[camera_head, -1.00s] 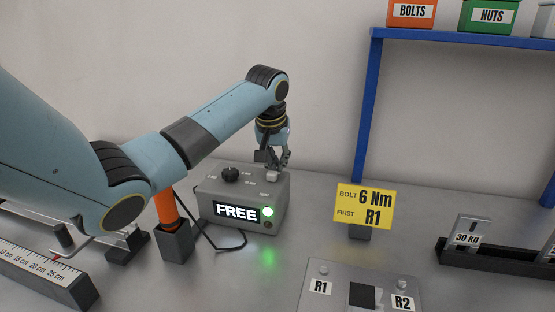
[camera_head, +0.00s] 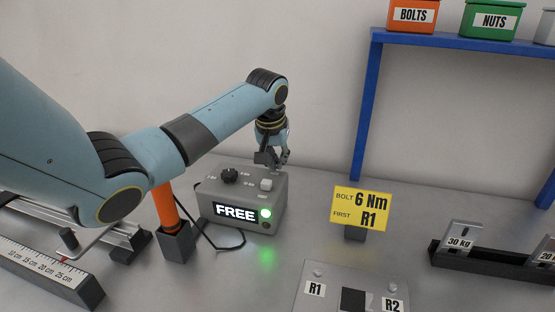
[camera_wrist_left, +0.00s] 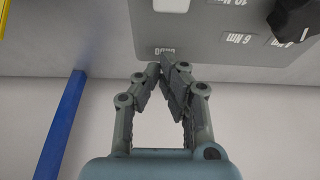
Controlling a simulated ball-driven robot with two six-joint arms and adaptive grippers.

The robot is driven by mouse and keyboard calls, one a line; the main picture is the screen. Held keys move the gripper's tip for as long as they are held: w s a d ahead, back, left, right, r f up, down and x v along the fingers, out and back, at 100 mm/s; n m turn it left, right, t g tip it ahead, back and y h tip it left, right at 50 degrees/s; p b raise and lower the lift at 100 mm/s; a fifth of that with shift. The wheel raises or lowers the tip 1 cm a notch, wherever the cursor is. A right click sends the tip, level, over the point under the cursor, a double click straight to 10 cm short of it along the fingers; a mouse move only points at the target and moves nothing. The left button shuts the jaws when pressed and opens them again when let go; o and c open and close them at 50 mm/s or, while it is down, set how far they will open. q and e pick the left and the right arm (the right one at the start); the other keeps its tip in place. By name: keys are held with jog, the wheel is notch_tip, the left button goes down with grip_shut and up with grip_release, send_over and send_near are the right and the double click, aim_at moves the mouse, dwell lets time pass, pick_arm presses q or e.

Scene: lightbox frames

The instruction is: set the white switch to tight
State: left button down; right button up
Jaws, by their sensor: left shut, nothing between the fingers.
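The grey control box (camera_head: 243,203) stands on the bench with a lit display (camera_head: 235,212) reading FREE and a lit green lamp (camera_head: 266,213). The white switch (camera_head: 266,184) is on its top at the right; its setting is not readable. It also shows, cut off, at the top of the left wrist view (camera_wrist_left: 171,5). My left gripper (camera_head: 273,162) is shut and empty, just behind and above the box, apart from the switch. Its fingertips meet in the left wrist view (camera_wrist_left: 166,66). My right gripper is not in view.
A black knob (camera_head: 230,176) sits on the box's left. A cable and an orange-handled tool (camera_head: 166,210) stand to its left. A yellow sign (camera_head: 361,208) reads 6 Nm, R1. A blue rack (camera_head: 365,110) stands behind. The bench between box and sign is clear.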

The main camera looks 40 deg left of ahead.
pick_arm(q)
jog(key=v, duration=0.3)
jog(key=shift+r, duration=0.3)
jog(key=shift+s+d+r, duration=0.1)
jog(key=shift+s+r, duration=0.25)
jog(key=shift+r, duration=0.2)
jog(key=shift+s+d+r, duration=0.1)
jog(key=shift+s+r, duration=0.25)
jog(key=shift+r, duration=0.2)
jog(key=v, duration=0.3)
jog(key=shift+d+r, duration=0.2)
jog(key=shift+r, duration=0.2)
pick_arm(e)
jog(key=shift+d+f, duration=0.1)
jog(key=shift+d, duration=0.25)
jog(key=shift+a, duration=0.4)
